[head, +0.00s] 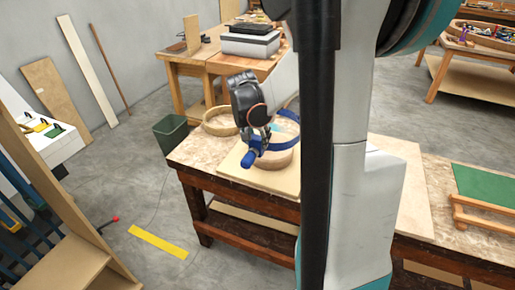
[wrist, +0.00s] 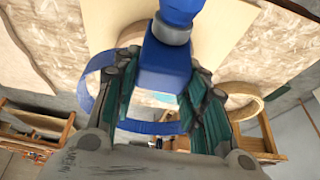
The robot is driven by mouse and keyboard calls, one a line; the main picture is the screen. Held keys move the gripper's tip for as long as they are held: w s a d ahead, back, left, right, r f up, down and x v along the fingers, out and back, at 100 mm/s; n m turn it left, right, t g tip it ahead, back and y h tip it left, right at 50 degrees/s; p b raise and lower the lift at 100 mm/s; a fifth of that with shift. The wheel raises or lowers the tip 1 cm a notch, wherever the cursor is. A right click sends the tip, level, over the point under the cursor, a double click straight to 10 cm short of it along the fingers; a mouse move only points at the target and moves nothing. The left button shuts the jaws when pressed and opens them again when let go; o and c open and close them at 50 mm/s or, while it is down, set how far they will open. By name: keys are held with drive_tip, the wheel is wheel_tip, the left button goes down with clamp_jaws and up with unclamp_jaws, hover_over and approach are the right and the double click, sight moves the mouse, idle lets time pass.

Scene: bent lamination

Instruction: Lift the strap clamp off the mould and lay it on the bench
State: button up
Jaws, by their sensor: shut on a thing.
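The strap clamp has a blue body and handle (head: 252,159) and a blue strap loop (head: 284,146). My gripper (head: 262,136) is shut on its blue body, which also shows between the fingers in the wrist view (wrist: 163,66). The strap loop curves out from the body in the wrist view (wrist: 97,74). The round pale wooden mould (head: 277,160) is on a light board (head: 232,166) on the bench (head: 196,150). The strap shows at and above the mould's upper edge; I cannot tell whether they touch. My gripper and arm hide part of the mould.
A green bin (head: 171,133) stands on the floor left of the bench. A green-topped piece (head: 485,191) is at the right. Bare bench shows around the board's left edge.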

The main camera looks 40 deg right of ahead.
wheel_tip(320, 180, up, 8)
drive_tip(key=shift+f+p, duration=0.2)
drive_tip(key=shift+p, duration=0.75)
wheel_tip(320, 180, up, 9)
drive_tip(key=p, duration=0.6)
drive_tip(key=shift+p, duration=0.35)
